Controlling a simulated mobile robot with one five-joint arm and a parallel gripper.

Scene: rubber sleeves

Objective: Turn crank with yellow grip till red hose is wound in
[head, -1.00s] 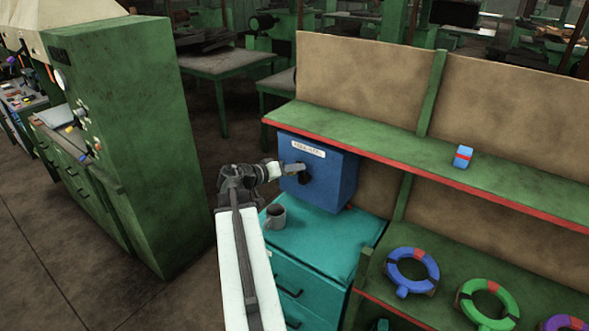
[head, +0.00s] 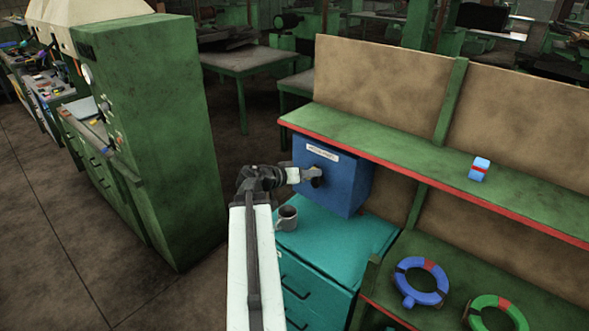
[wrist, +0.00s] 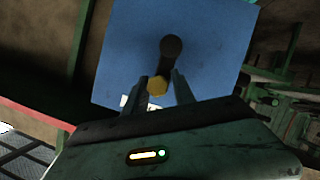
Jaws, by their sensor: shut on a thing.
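A blue box (head: 345,186) with a white label hangs under the green shelf. On its front is a dark crank (wrist: 166,56) with a round hub; its arm runs down to a yellow grip (wrist: 158,85) in the wrist view. My gripper (wrist: 160,88) is shut on the yellow grip, one finger on each side. In the head view my gripper (head: 311,174) reaches the box front from the left and covers much of the crank. I cannot make out a red hose in either view.
A grey mug (head: 287,217) stands on the teal cabinet (head: 345,246) below the box, close to my arm. A blue item with a red band (head: 479,169) sits on the shelf (head: 390,143). Blue (head: 400,278) and green (head: 480,314) rings lie lower right. A green machine (head: 165,120) stands left.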

